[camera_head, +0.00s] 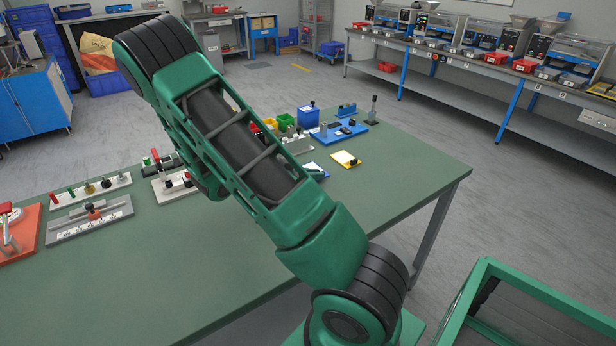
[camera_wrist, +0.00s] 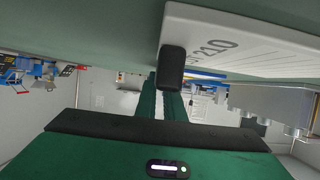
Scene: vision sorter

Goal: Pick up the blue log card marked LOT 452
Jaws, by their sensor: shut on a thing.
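A white printed card or plate (camera_wrist: 250,45) fills the upper right of the wrist view, upside down. Its large marking seems to end in 210, and the rest is hard to read. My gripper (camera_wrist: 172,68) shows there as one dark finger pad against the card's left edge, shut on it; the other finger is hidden. In the head view my arm hides the gripper. A blue card with a white face (camera_head: 316,170) lies on the table, partly behind my arm, its marking too small to read. A yellow card (camera_head: 345,159) lies to its right.
The green table (camera_head: 390,185) has free room at its right and front. A grey block rack (camera_head: 298,142), coloured bins (camera_head: 286,121) and a blue fixture (camera_head: 338,131) stand behind the cards. Plates with small parts (camera_head: 91,190) lie at the left.

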